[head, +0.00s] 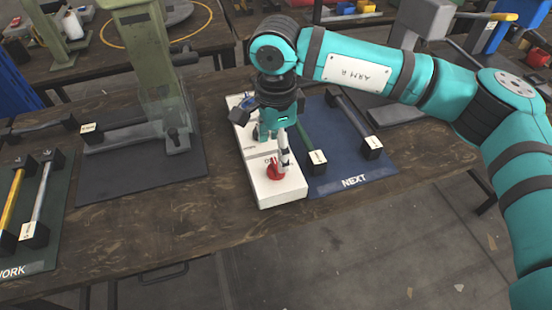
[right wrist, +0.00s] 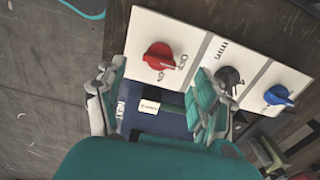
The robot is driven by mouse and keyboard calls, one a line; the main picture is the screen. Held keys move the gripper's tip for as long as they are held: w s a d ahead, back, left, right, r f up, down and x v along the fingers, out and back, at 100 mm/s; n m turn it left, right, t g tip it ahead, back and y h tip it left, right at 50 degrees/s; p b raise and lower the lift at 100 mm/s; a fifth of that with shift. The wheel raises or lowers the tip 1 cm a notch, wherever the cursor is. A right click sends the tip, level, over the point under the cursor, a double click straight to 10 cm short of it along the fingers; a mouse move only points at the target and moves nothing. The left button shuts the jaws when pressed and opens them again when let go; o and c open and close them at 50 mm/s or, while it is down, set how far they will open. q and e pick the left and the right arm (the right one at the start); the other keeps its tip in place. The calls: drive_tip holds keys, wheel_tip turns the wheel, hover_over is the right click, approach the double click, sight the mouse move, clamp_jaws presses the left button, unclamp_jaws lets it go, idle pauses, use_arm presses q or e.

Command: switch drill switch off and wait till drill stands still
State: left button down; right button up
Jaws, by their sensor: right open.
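A white switch panel (head: 291,187) sits on the bench. Its red rotary knob (head: 275,170) is at the near end, and it also shows in the right wrist view (right wrist: 159,56) beside OFF and ON labels. I cannot tell which label the knob points to. My right gripper (head: 273,150) is open just above the panel at the red knob. In the right wrist view its fingers (right wrist: 160,74) are spread to either side of the knob, with nothing held. I cannot tell whether they touch it. A drill's motion cannot be made out. My left gripper is out of view.
Further along the panel are a black knob (right wrist: 229,78) and a blue knob (right wrist: 278,95). A blue NEXT mat (head: 330,176) with bars in holders lies right beside the panel. A green press (head: 143,50) stands left on a dark mat. Bare bench lies between that mat and the panel.

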sight(276, 165)
wheel_tip(276, 165, up, 6)
drive_tip(key=shift+r, duration=0.2)
idle(0.5)
